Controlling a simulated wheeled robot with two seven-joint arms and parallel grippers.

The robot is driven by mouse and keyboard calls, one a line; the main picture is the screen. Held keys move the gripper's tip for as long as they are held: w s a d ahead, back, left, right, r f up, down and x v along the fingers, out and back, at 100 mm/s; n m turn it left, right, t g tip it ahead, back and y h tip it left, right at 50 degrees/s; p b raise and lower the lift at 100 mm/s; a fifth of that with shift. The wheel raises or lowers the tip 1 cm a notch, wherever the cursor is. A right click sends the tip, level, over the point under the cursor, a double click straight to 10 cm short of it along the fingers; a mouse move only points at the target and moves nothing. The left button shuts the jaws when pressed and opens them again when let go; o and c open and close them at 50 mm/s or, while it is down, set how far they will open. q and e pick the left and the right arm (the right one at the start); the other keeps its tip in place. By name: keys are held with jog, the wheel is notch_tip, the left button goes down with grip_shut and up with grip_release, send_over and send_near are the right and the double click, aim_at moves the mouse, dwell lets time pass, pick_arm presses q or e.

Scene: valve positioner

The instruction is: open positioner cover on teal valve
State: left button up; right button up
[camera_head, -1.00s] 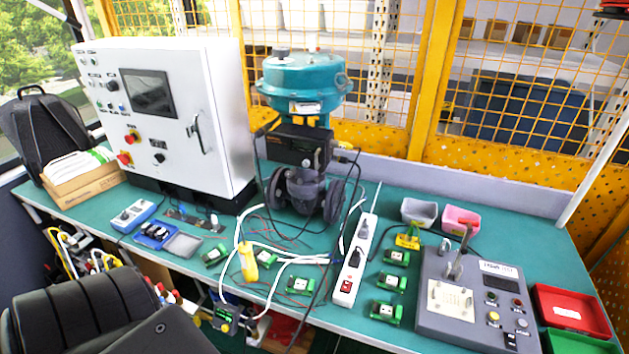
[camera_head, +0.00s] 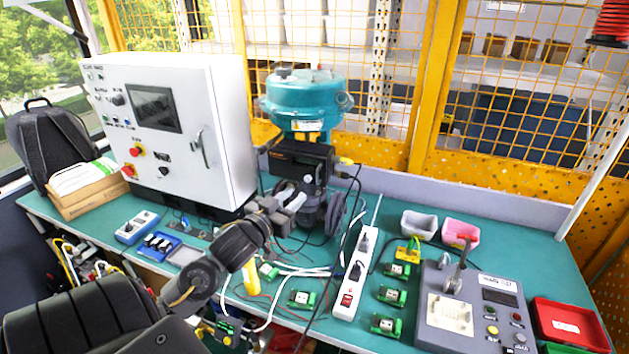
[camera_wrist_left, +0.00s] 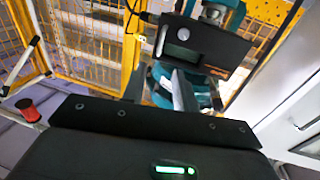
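The teal valve (camera_head: 303,97) stands upright at the back of the bench, right of the white cabinet. Its black positioner box (camera_head: 297,158) sits under the teal actuator, with its cover seen closed. The positioner also shows in the left wrist view (camera_wrist_left: 205,45), with a small window and a round silver knob on its face. My left gripper (camera_head: 293,198) is in front of and below the positioner, close to the valve's lower body. In the left wrist view its fingers (camera_wrist_left: 160,88) stand apart with nothing between them. My right gripper is not in view.
The white control cabinet (camera_head: 170,130) stands close on the left of the valve. A white power strip (camera_head: 354,275), green modules (camera_head: 390,297) and a grey test box (camera_head: 470,305) lie to the right. Cables run across the bench front. A yellow mesh fence (camera_head: 390,60) stands behind.

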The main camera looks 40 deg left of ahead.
aim_at(317, 177)
pick_arm(q)
jog(key=w+p, duration=0.1)
jog(key=w, duration=0.2)
jog(key=w+a+p, duration=0.1)
jog(key=w, duration=0.2)
jog(key=w+p, duration=0.1)
jog(key=w, duration=0.2)
jog(key=shift+w+a, duration=0.15)
jog(key=shift+w+a+f, duration=0.1)
jog(key=shift+w, duration=0.6)
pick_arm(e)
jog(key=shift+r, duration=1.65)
pick_arm(q)
grip_shut()
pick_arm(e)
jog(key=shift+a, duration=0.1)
